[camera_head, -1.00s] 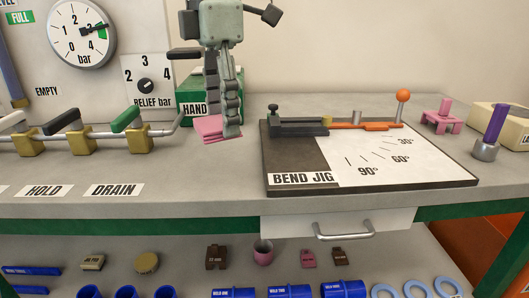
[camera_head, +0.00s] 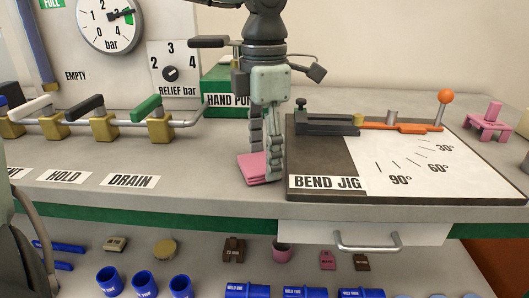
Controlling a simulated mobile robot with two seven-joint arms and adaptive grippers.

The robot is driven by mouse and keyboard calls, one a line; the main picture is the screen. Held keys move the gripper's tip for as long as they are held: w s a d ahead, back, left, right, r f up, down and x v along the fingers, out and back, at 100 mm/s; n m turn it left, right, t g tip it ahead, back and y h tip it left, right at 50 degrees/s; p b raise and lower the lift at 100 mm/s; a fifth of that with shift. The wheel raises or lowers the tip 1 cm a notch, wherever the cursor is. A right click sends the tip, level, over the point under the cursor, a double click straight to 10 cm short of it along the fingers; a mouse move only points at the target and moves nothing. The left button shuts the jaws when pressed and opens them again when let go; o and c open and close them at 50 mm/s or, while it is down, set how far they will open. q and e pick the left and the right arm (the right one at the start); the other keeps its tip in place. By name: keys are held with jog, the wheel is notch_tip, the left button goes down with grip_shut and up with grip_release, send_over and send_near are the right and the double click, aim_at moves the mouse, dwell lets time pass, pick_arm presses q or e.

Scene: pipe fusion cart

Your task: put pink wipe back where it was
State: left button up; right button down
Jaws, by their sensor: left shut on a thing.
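The pink wipe (camera_head: 252,168) is a folded, flat pink pad at the left edge of the bend jig, in front of the green hand pump box. My left gripper (camera_head: 267,172) points down with its fingers at the wipe and is shut on it, covering its right part. I cannot tell whether the wipe touches the bench or hangs just above it. My right gripper does not show.
The bend jig board (camera_head: 450,180) lies right of the gripper, with an orange-knobbed lever (camera_head: 445,97). The hand pump box (camera_head: 222,98) stands behind. Valves with coloured handles (camera_head: 147,108) are at left. The bench front (camera_head: 190,190) is clear; a drawer handle (camera_head: 367,243) sticks out below.

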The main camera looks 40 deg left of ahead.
aim_at(264, 161)
pick_arm(q)
jog(key=shift+f, duration=0.15)
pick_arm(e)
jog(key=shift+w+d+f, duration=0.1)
pick_arm(q)
jog(key=o, duration=1)
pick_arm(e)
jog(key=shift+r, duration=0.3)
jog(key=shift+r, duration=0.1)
pick_arm(q)
jog(key=shift+r, duration=0.4)
notch_tip(264, 161, up, 11)
jog(key=shift+r, duration=0.2)
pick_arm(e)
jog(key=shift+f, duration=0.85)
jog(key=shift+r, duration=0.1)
